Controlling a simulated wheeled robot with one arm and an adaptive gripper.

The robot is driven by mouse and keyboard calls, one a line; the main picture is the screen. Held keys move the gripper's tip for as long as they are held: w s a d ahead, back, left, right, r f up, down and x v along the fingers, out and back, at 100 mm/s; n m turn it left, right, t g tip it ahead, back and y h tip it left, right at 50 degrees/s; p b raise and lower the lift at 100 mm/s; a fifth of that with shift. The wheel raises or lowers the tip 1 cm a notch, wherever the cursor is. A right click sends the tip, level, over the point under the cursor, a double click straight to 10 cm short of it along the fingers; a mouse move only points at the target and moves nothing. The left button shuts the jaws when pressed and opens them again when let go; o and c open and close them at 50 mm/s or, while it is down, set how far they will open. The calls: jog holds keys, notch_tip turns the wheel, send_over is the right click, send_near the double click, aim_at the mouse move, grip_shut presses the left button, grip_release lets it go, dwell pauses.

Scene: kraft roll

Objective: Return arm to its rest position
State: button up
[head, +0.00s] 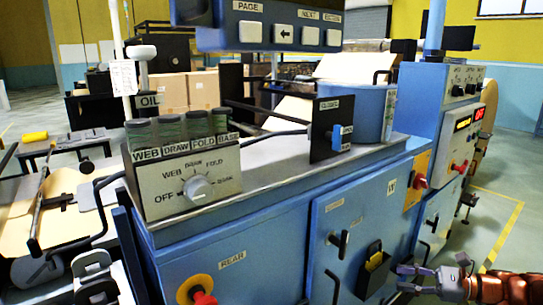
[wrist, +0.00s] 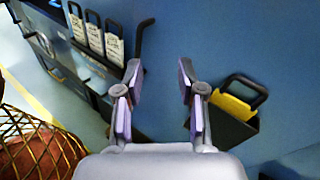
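My gripper (head: 418,279) is at the lower right of the head view, in front of the blue machine cabinet (head: 290,240). In the wrist view my gripper (wrist: 160,95) has its two fingers spread apart with nothing between them. The blue panel (wrist: 185,30) of the machine lies beyond the fingers. A black holder (head: 374,268) with a yellow item in it is on the cabinet front, left of my gripper. This holder also shows in the wrist view (wrist: 229,128), right of the right finger and apart from it as far as I can tell.
A selector box (head: 190,185) with a knob stands on the machine top. A red button (head: 203,297) and a red switch (head: 420,182) stick out from the front. Black handles, such as one beside the holder (head: 339,243), project too. Grey floor (head: 490,215) is open at right.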

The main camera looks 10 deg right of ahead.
jog(key=s+a+r+n+g, duration=0.1)
jog(key=a+r+n+g, duration=0.2)
jog(key=a, duration=0.4)
jog(key=s+a+r+n+g, duration=0.1)
jog(key=a+r+n+g, duration=0.2)
jog(key=a, duration=0.4)
jog(key=s+a+r+n+g+h+p, duration=0.15)
jog(key=s+a+n+g+h, duration=0.25)
jog(key=s+a+n, duration=0.5)
jog(key=s+f+n+h+p, duration=0.2)
jog(key=s+n+h, duration=0.4)
jog(key=s, duration=1.1)
jog(key=d+h, duration=0.1)
jog(key=h, duration=0.3)
jog(key=shift+s+f+h+p, duration=0.15)
jog(key=shift+s+h+p, duration=0.15)
jog(key=shift+p, duration=0.1)
jog(key=shift+o, duration=0.3)
jog(key=shift+a, duration=0.2)
